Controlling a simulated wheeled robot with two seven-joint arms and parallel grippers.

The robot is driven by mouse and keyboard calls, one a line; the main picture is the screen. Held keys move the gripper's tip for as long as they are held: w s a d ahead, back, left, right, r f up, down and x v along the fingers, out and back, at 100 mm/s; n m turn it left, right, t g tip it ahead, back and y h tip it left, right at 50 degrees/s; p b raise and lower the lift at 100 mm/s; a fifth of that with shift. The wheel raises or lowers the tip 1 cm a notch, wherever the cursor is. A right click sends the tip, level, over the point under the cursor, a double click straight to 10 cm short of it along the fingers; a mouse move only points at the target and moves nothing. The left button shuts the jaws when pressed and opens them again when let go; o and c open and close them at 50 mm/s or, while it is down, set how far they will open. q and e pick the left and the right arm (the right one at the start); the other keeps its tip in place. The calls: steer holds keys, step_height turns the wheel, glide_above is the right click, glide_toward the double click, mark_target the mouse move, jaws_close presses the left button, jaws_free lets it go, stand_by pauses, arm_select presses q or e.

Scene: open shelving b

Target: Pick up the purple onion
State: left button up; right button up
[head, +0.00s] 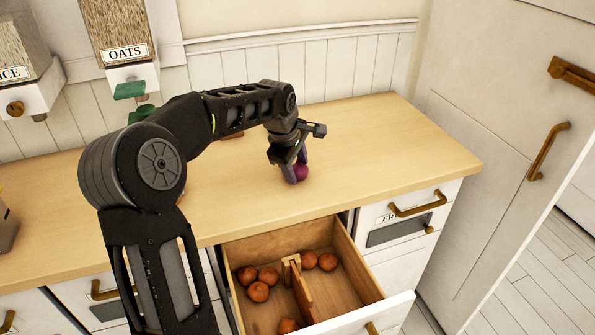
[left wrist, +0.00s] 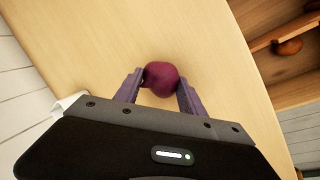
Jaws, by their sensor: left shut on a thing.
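The purple onion (head: 301,172) is on the wooden countertop (head: 390,150), at the tip of my left gripper (head: 293,170). In the left wrist view the onion (left wrist: 161,78) lies between the two purple-grey fingers of the left gripper (left wrist: 160,88). The left gripper is shut on the onion. The onion is at or very close to the countertop; I cannot tell whether it touches it. My right gripper is not in view.
An open drawer (head: 348,262) below the counter's front edge holds several brown onions (head: 258,291) around a wooden divider (head: 299,287). An oats dispenser (head: 127,75) hangs on the back wall. The countertop right of the gripper is clear.

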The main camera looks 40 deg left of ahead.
mark_target(296, 166)
arm_select(q)
steer(key=shift+r, duration=0.1)
step_height(296, 166, up, 10)
stand_by(0.6)
